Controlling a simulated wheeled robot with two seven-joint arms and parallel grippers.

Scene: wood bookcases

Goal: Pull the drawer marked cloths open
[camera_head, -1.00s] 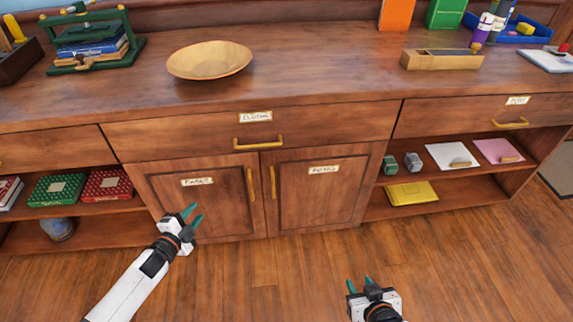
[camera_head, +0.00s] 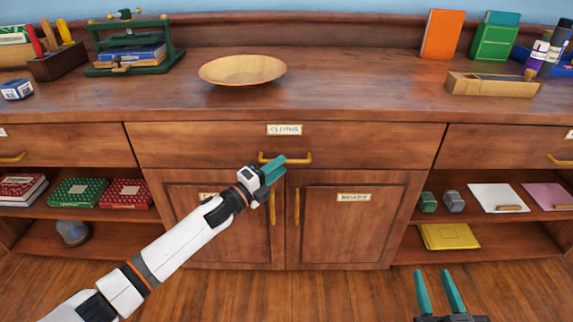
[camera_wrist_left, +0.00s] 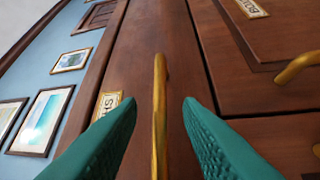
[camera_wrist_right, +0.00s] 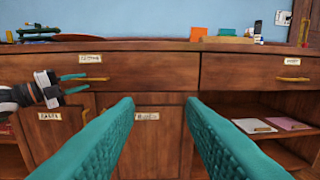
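The drawer marked cloths (camera_head: 350,146) is flush in the middle of the cabinet, with its label (camera_head: 284,129) above a brass handle (camera_head: 300,158). My left gripper (camera_head: 276,166) is at the left part of that handle. In the left wrist view its two teal fingers stand apart, with the handle (camera_wrist_left: 159,115) upright in the picture between them and not visibly pinched. My right gripper (camera_head: 441,290) is open and empty, low in front of the cabinet's right side. The right wrist view also shows the cloths drawer (camera_wrist_right: 150,72), shut.
Below the drawer are two closed doors with brass handles (camera_head: 297,206). Open shelves with boxes (camera_head: 77,192) and a yellow packet (camera_head: 450,236) flank them. A wooden bowl (camera_head: 242,70) stands on the top. The floor in front is clear.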

